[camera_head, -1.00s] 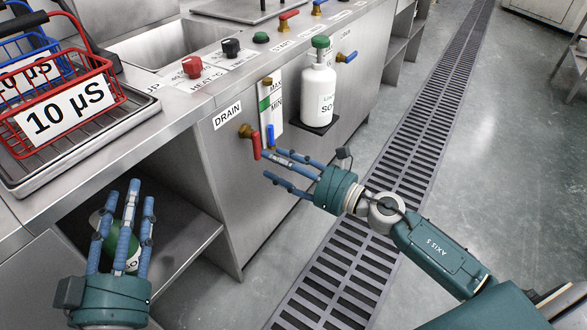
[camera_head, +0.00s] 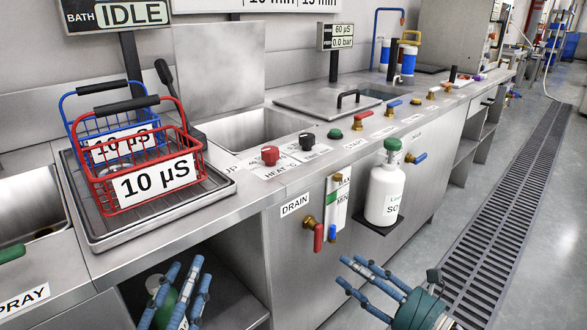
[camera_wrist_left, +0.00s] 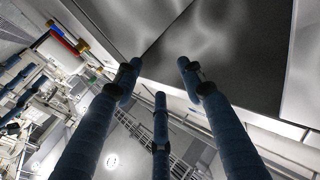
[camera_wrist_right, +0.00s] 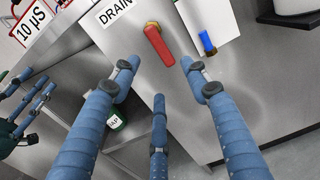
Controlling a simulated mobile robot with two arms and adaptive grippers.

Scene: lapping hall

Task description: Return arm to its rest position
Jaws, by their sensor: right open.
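My left gripper (camera_head: 190,268) is at the bottom of the head view, in front of the open shelf space under the counter. Its blue fingers are spread; the left wrist view shows nothing between them. My right gripper (camera_head: 347,268) is in front of the cabinet, below and to the right of the red drain handle (camera_head: 318,237). Its fingers are apart and empty in the right wrist view, where the red handle (camera_wrist_right: 158,46) hangs down just beyond the fingertips. I see no contact with it. My arm links are mostly out of the head view.
A white bottle (camera_head: 384,195) stands on a small ledge to the right. A red basket (camera_head: 150,185) sits on the counter tray. A green container (camera_head: 160,288) is on the lower shelf. The floor beside the drain grate (camera_head: 500,215) is clear.

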